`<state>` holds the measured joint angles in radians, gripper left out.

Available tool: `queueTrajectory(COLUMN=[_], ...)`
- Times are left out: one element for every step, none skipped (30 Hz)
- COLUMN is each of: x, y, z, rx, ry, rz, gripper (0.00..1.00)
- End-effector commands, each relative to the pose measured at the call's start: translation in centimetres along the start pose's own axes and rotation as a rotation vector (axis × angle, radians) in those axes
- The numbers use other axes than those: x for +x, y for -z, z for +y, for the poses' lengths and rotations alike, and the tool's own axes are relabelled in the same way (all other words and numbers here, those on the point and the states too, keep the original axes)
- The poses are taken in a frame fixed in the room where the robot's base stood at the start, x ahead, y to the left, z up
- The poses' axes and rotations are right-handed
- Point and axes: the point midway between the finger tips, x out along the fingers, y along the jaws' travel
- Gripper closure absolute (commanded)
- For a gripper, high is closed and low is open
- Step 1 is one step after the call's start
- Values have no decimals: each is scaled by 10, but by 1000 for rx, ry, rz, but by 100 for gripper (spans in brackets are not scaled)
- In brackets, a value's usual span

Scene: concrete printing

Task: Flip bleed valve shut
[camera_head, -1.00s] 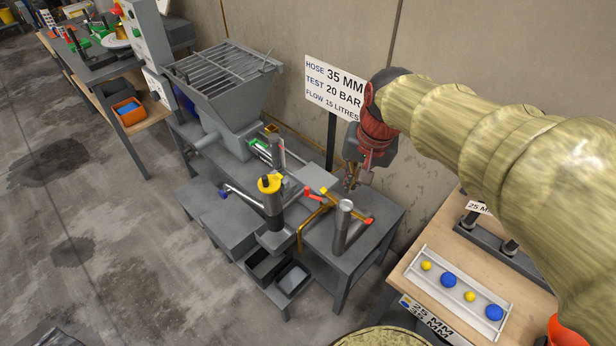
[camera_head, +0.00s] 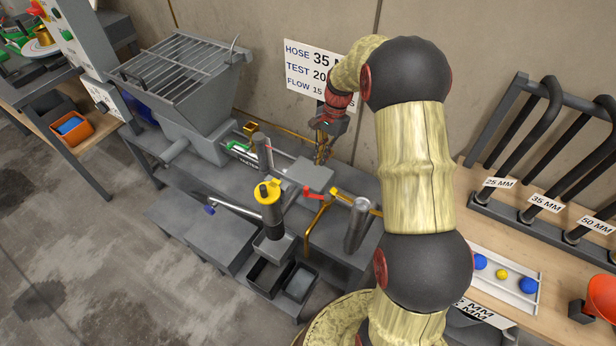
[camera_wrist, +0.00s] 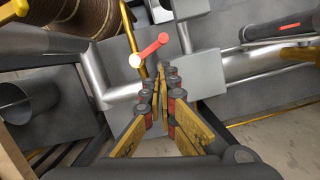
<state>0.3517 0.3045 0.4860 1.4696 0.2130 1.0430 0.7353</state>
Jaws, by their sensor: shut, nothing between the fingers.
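A small red lever (camera_head: 313,192) sits on top of a bent brass pipe (camera_head: 312,228) at the front of the pump bench. It looks like the bleed valve. In the wrist view the red lever (camera_wrist: 150,50) has a pale round pivot end and lies just above and left of my fingertips, apart from them. My gripper (camera_head: 320,157) hangs over the back of the bench, behind a grey block (camera_head: 310,173). In the wrist view my gripper (camera_wrist: 163,76) has its fingers together with nothing between them.
A yellow-capped cylinder (camera_head: 269,205) and an upright steel cylinder (camera_head: 357,222) flank the lever. A hopper (camera_head: 185,85) stands left. A sign (camera_head: 308,75) is behind my gripper. A hose rack (camera_head: 535,160) and ball tray (camera_head: 515,285) are on the right-hand table.

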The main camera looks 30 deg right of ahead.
Motion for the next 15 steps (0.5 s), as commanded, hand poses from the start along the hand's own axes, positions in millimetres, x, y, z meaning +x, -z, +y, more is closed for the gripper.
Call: queueTrajectory(x=[4, 6, 7, 7, 7, 7, 7, 7, 7, 7, 7, 7, 7, 8, 10], y=[3, 4, 4, 5, 5, 5, 5, 5, 5, 5, 4, 4, 4, 4, 4], z=[0, 0, 0, 0, 0, 0, 0, 0, 0, 0, 0, 0, 0, 0, 0], rx=[9, 13, 16, 17, 18, 18, 18, 18, 18, 18, 17, 17, 17, 17, 17], ry=[-3, -3, -4, -4, -4, -4, -4, -4, -4, -4, -4, -4, -4, -4, -4], rz=[-5, -6, -8, -8, -8, -8, -8, -8, -8, -8, -8, -8, -8, -8, -8], gripper=[100, 100, 100, 100, 100, 100, 100, 100, 100, 100, 100, 100, 100, 100, 100])
